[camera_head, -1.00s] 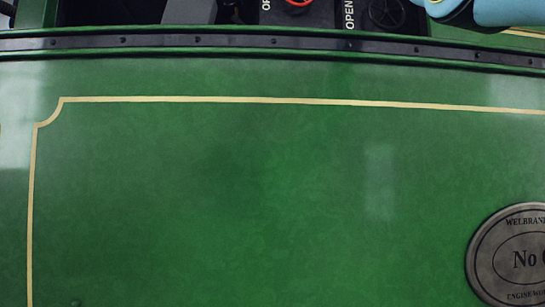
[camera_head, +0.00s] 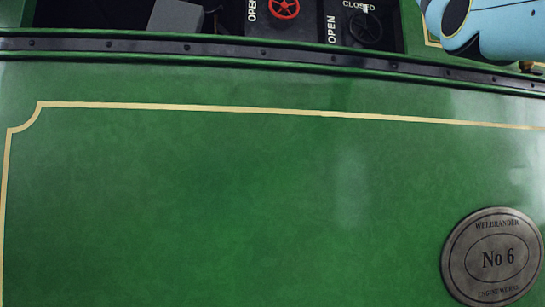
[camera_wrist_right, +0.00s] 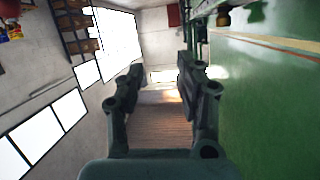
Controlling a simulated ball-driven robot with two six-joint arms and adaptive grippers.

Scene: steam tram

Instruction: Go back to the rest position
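My right gripper (camera_wrist_right: 161,76) shows in the right wrist view with its two dark fingers apart and nothing between them. Wood-coloured floor shows beyond the gap. The green side panel of the tram (camera_wrist_right: 265,105) runs along the right of that view, beside the gripper and apart from it. In the head view a light blue link of my right arm (camera_head: 508,30) shows at the top right. My left arm and left gripper are not in view.
The green tram panel (camera_head: 220,200) fills the head view, with a round "No 6" plate (camera_head: 497,258) at lower right. Behind its dark riveted rim (camera_head: 200,46) are a red valve wheel (camera_head: 285,8) and a black one (camera_head: 365,28). Shelves (camera_wrist_right: 78,22) stand far off.

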